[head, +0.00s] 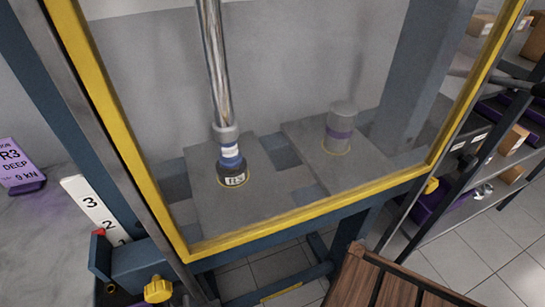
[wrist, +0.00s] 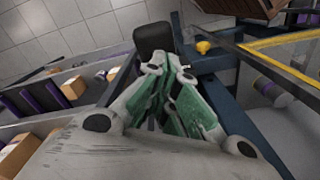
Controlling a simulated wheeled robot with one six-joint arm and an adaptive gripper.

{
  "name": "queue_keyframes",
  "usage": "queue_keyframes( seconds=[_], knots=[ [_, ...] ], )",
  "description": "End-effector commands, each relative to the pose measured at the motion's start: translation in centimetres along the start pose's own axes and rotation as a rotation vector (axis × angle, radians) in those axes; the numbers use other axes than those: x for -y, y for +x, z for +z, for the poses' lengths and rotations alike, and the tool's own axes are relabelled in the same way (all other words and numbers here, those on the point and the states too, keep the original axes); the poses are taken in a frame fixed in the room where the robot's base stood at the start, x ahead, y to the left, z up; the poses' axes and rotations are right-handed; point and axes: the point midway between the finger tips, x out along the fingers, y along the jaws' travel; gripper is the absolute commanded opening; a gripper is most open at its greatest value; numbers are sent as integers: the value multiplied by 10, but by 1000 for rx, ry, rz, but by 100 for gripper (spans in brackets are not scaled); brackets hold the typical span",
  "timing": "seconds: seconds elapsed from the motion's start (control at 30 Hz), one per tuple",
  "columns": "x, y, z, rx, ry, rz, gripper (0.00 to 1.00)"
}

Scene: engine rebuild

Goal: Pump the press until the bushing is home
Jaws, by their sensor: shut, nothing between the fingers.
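The press stands behind a clear guard with a yellow frame (head: 115,130). Its chrome ram (head: 213,60) is down, its end meeting a blue-and-white banded piece (head: 229,155) above a dark part labelled R3 (head: 233,176) on the left grey plate (head: 262,200). I cannot tell how deep the bushing sits. A white scale (head: 92,205) marked 3 and 2 stands at left with a red piece (head: 99,233) beside it. In the wrist view my gripper (wrist: 170,68) is shut and empty. A black block-like end (wrist: 155,38), perhaps the pump handle's grip, shows just beyond the fingertips; contact is unclear.
A grey cylinder with a purple band (head: 341,127) stands on the right plate. A purple sign (head: 18,165) reads R3, DEEP, 9 kN. Yellow knobs (head: 158,289) sit on the blue frame. Shelves with boxes (head: 510,140) stand at right, and a wooden top (head: 370,280) is in front.

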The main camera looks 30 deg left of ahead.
Motion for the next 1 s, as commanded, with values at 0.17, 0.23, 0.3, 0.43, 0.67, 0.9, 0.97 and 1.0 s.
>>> queue_keyframes(
  seconds=[0.17, 0.23, 0.3, 0.43, 0.67, 0.9, 0.97, 1.0],
  knots=[
    [0, 2, 0, 0, 0, 0, 0],
    [0, 6, 0, 0, 0, 0, 0],
    [0, 11, 0, 1, 0, 0, 0],
    [0, 22, 0, 1, 0, 0, 0],
    [0, 33, 0, 2, 0, 0, 0],
    [0, 60, 0, 3, 0, -1, 0],
    [0, 66, 0, 2, 0, -1, 0],
    [0, 70, 0, 2, 0, -1, 0]
  ],
)
